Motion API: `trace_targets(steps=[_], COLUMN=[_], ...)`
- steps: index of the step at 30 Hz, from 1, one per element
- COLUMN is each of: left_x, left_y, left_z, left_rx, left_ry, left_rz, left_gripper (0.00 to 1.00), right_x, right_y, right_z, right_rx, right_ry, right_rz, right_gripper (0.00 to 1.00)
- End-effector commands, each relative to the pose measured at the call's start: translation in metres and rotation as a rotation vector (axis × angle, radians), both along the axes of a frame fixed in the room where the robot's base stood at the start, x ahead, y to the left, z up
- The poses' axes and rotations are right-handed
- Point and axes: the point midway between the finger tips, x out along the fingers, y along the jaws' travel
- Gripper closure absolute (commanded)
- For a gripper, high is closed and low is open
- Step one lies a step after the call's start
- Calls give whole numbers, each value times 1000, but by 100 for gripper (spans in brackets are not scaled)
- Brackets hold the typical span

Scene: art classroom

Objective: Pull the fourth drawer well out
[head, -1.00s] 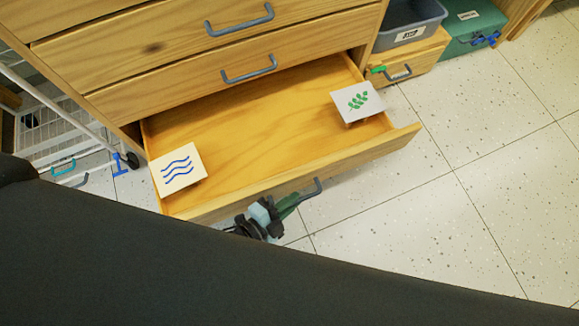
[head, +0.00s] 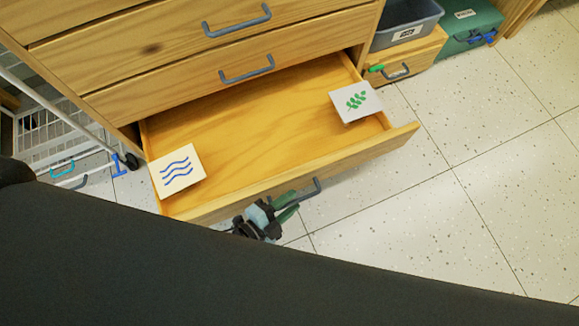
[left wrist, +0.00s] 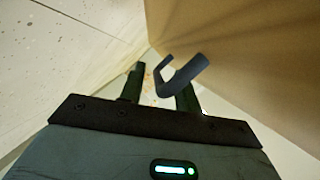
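The pulled-out drawer (head: 250,120) is a wooden one, open and empty inside except for cards at its corners. Its grey bar handle (head: 316,186) is on the front face, partly hidden by my left gripper. My left gripper (head: 290,204) is at the handle's left end, with its green fingers spread. In the left wrist view the handle (left wrist: 183,76) crosses in front of the right finger, and the fingers (left wrist: 160,82) stand apart. I cannot tell whether they touch the handle. My right gripper is not in view.
A card with blue waves (head: 177,172) lies at the drawer's front left corner, a card with a green leaf (head: 356,101) at the right. Closed drawers (head: 180,70) are above. A white wire cart (head: 50,135) stands left, grey and teal bins (head: 470,25) back right. Floor at right is clear.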

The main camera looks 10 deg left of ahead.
Motion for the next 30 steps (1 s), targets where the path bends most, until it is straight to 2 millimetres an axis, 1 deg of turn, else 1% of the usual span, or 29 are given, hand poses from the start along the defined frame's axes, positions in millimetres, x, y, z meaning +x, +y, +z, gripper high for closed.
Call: trace_targets(steps=[9,13,19,30], left_x=[-39,-51,-58,-58], left_y=[28,37,42,42], left_z=[12,15,16,16], left_rx=[3,2,1,0], left_ry=[1,1,0,1], left_rz=[-1,0,-1,-1], left_gripper=[68,68,68,68], right_x=[-3,-6,-6,1], right_y=[0,0,0,0], right_z=[19,24,26,25], right_rx=[-1,0,0,0], right_ry=[-4,-2,-3,-16], right_rz=[0,0,-1,0], right_gripper=[100,100,100,100])
